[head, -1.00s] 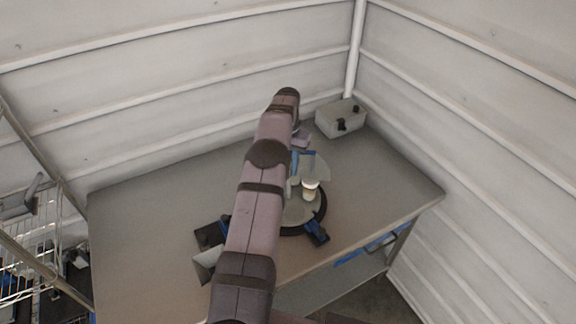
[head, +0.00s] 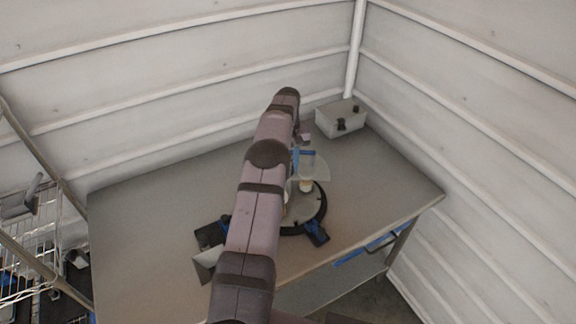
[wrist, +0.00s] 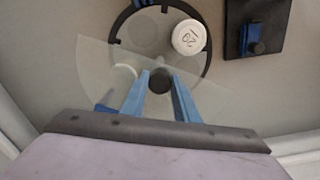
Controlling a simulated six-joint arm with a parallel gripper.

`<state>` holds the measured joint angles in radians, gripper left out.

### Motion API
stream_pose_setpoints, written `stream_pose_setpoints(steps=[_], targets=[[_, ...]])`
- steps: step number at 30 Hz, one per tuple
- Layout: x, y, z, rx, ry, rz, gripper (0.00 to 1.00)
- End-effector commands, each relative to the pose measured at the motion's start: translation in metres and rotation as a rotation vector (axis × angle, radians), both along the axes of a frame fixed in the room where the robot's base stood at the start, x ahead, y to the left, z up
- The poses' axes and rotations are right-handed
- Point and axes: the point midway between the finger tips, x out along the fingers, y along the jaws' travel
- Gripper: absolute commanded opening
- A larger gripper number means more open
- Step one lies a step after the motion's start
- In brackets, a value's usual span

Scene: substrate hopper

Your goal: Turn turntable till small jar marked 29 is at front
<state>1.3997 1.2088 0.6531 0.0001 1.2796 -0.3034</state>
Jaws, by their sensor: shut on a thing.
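My gripper (wrist: 160,77) is shut on a small black knob (wrist: 160,84) at the turntable. The turntable (wrist: 207,65) has a grey disc with a dark ring around it; it also shows in the head view (head: 302,213). A white-lidded jar (wrist: 188,37) stands on it at upper right in the wrist view; its upside-down number looks like 29, but is hard to read. My arm hides part of the turntable there.
A blue piece (head: 317,233) sits at the turntable's near edge. A dark plate with a blue and black fitting (wrist: 255,40) lies beside it. A grey box (head: 340,118) stands at the table's back corner. The table's left (head: 150,215) is clear.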

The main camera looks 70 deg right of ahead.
Motion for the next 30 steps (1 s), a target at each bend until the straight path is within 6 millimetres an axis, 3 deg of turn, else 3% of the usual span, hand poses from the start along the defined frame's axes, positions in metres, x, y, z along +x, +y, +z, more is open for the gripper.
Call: stream_pose_setpoints(steps=[5,13,20,21,22,30], targets=[[-0.0003,0.0002,-0.0002,0.001,0.000,0.050,0.13],[-0.0004,0.0001,-0.0002,0.001,0.000,0.277,0.13],[-0.0004,0.0000,-0.0002,0.001,0.000,0.314,0.13],[-0.0004,0.0000,-0.0002,0.001,0.000,0.313,0.35],[-0.0004,0.0000,-0.0002,0.001,0.000,0.313,0.42],[-0.0001,0.0000,0.0000,0.000,0.000,0.311,0.42]])
